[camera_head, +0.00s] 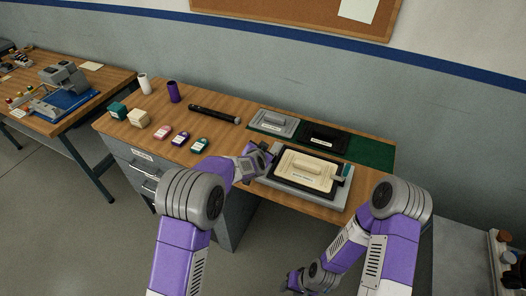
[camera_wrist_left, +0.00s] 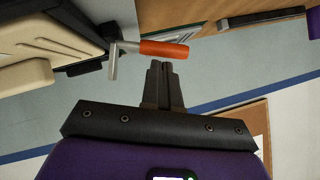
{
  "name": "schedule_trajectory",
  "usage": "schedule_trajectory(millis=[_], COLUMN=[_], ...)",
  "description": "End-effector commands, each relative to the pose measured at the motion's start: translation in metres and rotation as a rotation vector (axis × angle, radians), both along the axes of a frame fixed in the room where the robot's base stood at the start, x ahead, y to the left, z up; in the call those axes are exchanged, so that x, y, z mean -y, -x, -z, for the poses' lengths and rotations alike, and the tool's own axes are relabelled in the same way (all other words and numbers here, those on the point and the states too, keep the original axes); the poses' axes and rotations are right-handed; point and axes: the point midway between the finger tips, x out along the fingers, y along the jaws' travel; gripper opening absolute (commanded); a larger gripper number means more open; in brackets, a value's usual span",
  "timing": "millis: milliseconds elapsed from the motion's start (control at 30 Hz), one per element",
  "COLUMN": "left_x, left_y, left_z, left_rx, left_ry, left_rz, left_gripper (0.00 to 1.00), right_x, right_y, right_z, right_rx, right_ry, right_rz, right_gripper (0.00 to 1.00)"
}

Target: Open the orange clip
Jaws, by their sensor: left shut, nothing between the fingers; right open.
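The orange clip (camera_wrist_left: 164,49) shows in the left wrist view as an orange handle on a grey metal lever at the side of a device with a cream plate (camera_wrist_left: 25,78). In the head view the cream-plated device (camera_head: 308,167) sits on the wooden bench, and I cannot make out the orange handle there. My left gripper (camera_head: 266,153) is at the device's left side, shut and empty. In the left wrist view its closed fingertips (camera_wrist_left: 160,66) lie just short of the orange handle; I cannot tell whether they touch. My right gripper (camera_head: 293,283) is open and low, away from the bench.
A teal clip (camera_head: 346,172) is on the device's right side. Grey (camera_head: 275,123) and black (camera_head: 324,138) plates stand behind on a green mat (camera_head: 379,156). A dark bar (camera_head: 214,114), cups and small coloured blocks are further left on the bench.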

Motion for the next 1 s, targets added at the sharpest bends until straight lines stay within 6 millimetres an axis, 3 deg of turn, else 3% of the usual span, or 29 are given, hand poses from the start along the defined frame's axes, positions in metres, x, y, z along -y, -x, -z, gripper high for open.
schedule_trajectory(millis=[333, 1000], left_x=[-0.0053, -0.0039], left_y=[-0.0024, -0.0008], left_z=[0.0039, -0.0042], left_rx=[-0.039, -0.041], left_ry=[0.085, 0.090], left_rz=[-0.001, -0.001], left_gripper=[0.00, 0.00], right_x=[-0.0001, -0.0001], right_y=[0.0000, -0.0001], right_z=[0.0112, 0.0036], right_rx=[0.000, 0.000], right_ry=[0.000, 0.000], right_rz=[0.000, 0.000], right_gripper=[0.43, 0.43])
